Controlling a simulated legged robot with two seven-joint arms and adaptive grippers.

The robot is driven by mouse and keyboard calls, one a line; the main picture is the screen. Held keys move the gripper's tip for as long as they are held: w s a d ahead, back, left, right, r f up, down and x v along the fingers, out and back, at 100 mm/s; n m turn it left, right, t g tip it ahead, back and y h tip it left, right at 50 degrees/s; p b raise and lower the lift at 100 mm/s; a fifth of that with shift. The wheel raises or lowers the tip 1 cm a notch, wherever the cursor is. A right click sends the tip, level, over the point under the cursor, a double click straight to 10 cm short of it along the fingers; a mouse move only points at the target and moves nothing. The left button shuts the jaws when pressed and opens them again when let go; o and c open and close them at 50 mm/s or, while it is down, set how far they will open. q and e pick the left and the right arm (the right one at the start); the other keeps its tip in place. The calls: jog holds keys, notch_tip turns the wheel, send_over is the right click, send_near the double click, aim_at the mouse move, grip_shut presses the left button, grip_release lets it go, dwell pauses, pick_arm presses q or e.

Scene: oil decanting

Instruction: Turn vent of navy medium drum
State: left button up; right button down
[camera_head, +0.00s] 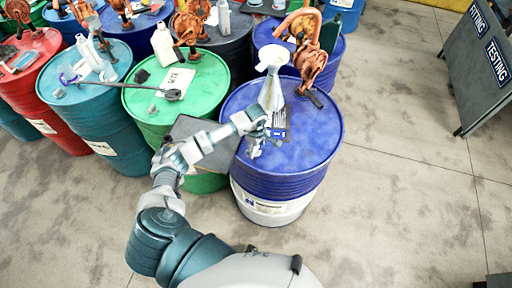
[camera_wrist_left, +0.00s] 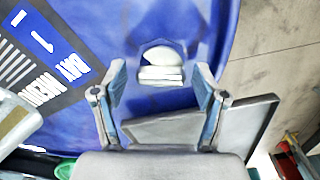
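The navy medium drum (camera_head: 310,145) is a blue drum with a white lower band, standing upright at the front right of the group. A dark card lettered "NAVY MEDIUM" (camera_wrist_left: 40,60) lies on its lid. The vent (camera_wrist_left: 160,62), a white round cap, shows on the blue lid in the left wrist view. My left gripper (camera_wrist_left: 160,80) is open, with one finger on each side of the vent in the picture. I cannot tell whether the fingers touch it. In the head view my left gripper (camera_head: 264,140) is low over the lid and hides the vent.
A white funnel-like container (camera_head: 271,80) and an orange pump (camera_head: 312,62) stand near the back of the lid. A green drum (camera_head: 205,85), a teal drum (camera_head: 115,120) and other drums crowd left and behind. The floor at right is clear before a grey sign board (camera_head: 485,70).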

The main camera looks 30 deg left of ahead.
pick_arm(q)
jog(key=c, duration=0.8)
